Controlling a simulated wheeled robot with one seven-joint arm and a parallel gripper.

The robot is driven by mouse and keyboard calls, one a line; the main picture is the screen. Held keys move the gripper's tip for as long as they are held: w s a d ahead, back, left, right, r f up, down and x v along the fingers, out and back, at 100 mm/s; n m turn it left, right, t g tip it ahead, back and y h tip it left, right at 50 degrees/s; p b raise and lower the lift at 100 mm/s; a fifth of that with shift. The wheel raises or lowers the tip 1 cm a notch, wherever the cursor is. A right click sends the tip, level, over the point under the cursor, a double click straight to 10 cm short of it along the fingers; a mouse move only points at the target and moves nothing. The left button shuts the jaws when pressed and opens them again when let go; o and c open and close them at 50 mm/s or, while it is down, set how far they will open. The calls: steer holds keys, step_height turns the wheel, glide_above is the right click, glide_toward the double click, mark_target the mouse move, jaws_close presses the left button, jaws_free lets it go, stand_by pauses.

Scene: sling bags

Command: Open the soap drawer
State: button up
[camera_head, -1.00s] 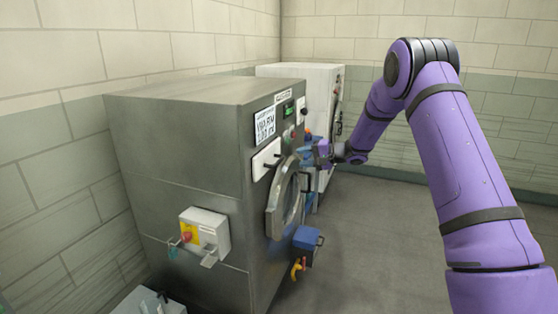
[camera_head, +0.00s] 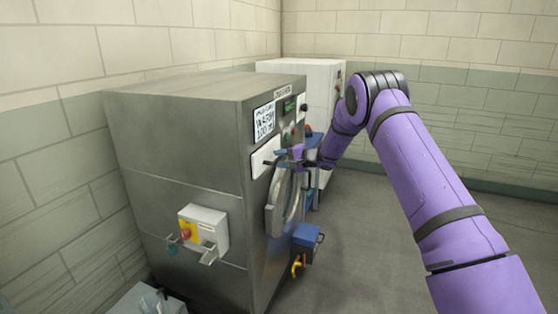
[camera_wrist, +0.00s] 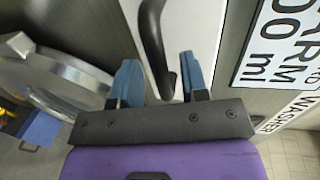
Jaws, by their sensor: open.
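The soap drawer (camera_head: 265,157) is a white panel on the front of the grey steel washer (camera_head: 178,130), above the round door. It also shows in the wrist view (camera_wrist: 200,32), with its dark curved handle (camera_wrist: 153,40). My gripper (camera_wrist: 157,78) is open, with one blue finger on each side of the handle's near end. I cannot tell whether the fingers touch it. In the head view my gripper (camera_head: 284,157) is at the drawer front, partly hidden by my wrist. The drawer looks shut.
The round door (camera_head: 280,203) is just below the drawer. A blue box (camera_head: 306,236) with a yellow-orange part sticks out low on the front. A white machine (camera_head: 310,82) stands behind. The floor to the right is clear (camera_head: 365,240).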

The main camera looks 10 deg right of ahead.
steer(key=shift+w+a+f, duration=0.1)
steer(key=shift+w+a, duration=0.2)
steer(key=shift+a, duration=0.1)
jaws_close()
steer(key=f+v, duration=0.2)
steer(key=v, duration=1.2)
steer(key=shift+s+d+f, duration=0.3)
steer(key=shift+f, duration=0.05)
jaws_free()
steer(key=shift+d, duration=0.1)
steer(key=v, duration=1)
steer(key=shift+s+d, duration=0.2)
steer(key=shift+s, duration=0.05)
